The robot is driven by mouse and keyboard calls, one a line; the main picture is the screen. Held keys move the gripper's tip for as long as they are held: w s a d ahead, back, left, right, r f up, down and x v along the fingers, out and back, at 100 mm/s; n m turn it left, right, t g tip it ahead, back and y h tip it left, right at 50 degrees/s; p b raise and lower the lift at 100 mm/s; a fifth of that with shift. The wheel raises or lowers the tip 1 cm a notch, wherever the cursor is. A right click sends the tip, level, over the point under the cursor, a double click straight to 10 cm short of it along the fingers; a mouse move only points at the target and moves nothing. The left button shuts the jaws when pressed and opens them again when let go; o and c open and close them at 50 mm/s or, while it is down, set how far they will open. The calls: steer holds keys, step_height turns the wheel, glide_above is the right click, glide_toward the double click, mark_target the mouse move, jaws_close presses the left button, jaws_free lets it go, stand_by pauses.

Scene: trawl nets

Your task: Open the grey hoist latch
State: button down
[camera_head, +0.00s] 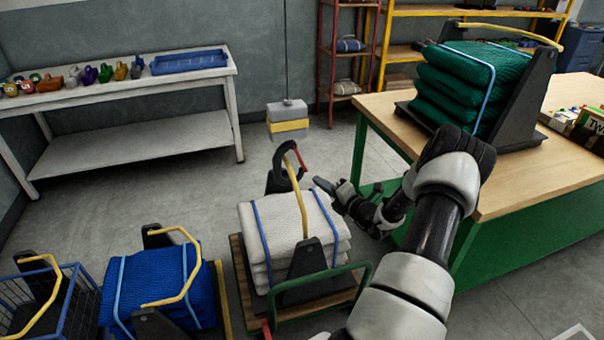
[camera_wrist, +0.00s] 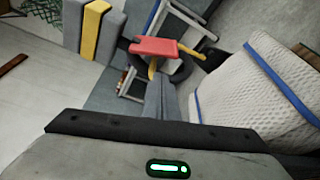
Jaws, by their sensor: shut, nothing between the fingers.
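The grey hoist block (camera_head: 287,112) with a yellow band hangs left of centre in the head view. It also shows at the top left of the wrist view (camera_wrist: 116,32). Below it is a dark hook (camera_head: 279,150) with a red latch (camera_head: 301,160) across its right side. In the wrist view the red latch (camera_wrist: 155,47) lies just beyond my fingertips. A yellow handle (camera_head: 297,190) rises from the white net bundle to the hook; whether it sits inside cannot be told. My gripper (camera_head: 320,183) is shut and empty, right of and below the latch. Its fingers show in the wrist view (camera_wrist: 160,88).
The white net bundle (camera_head: 275,222) stands on a cart below the hook, close to my gripper. A blue net bundle (camera_head: 150,280) is at the left. A wooden-topped table (camera_head: 510,190) with a green net stack (camera_head: 470,85) stands at the right. The floor behind the hoist is clear.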

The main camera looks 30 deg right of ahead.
steer(key=w, duration=0.3)
steer(key=w+b, duration=0.1)
steer(key=w, duration=0.2)
steer(key=w+f, duration=0.1)
steer(key=w, duration=0.3)
steer(key=shift+a+b, duration=0.3)
steer(key=shift+b, duration=0.05)
